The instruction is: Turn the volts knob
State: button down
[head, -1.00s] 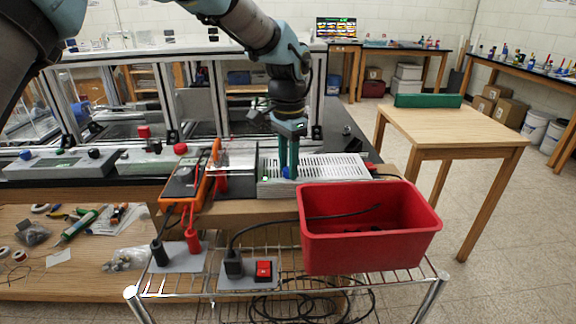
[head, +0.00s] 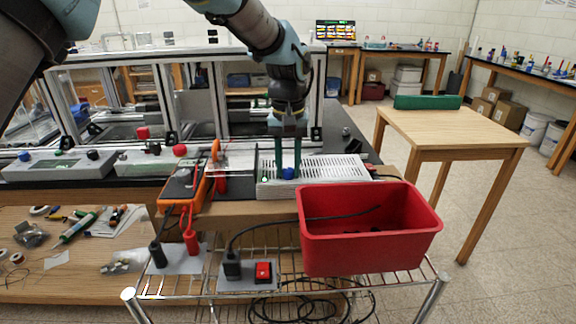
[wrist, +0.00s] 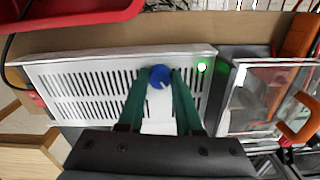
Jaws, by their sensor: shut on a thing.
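My gripper (head: 288,170) reaches down from above. Its two green fingers are shut on the blue knob, one on each side; the wrist view shows the gripper (wrist: 160,82) too. A green light (wrist: 201,67) glows on the supply's panel beside the knob.
A red bin (head: 370,240) stands in front of the supply's right side. An orange multimeter (head: 184,188) with black and red leads is to the left. A red switch (head: 263,271) lies on the wire cart below. Framed clear panels stand behind.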

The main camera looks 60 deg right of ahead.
aim_at(289, 170)
jog(key=shift+n, duration=0.8)
jog(key=c, duration=0.6)
grip_release()
notch_tip(289, 170, up, 11)
jog(key=shift+f+b, duration=0.1)
jog(key=shift+b, duration=1.15)
jog(key=shift+s+d, duration=0.1)
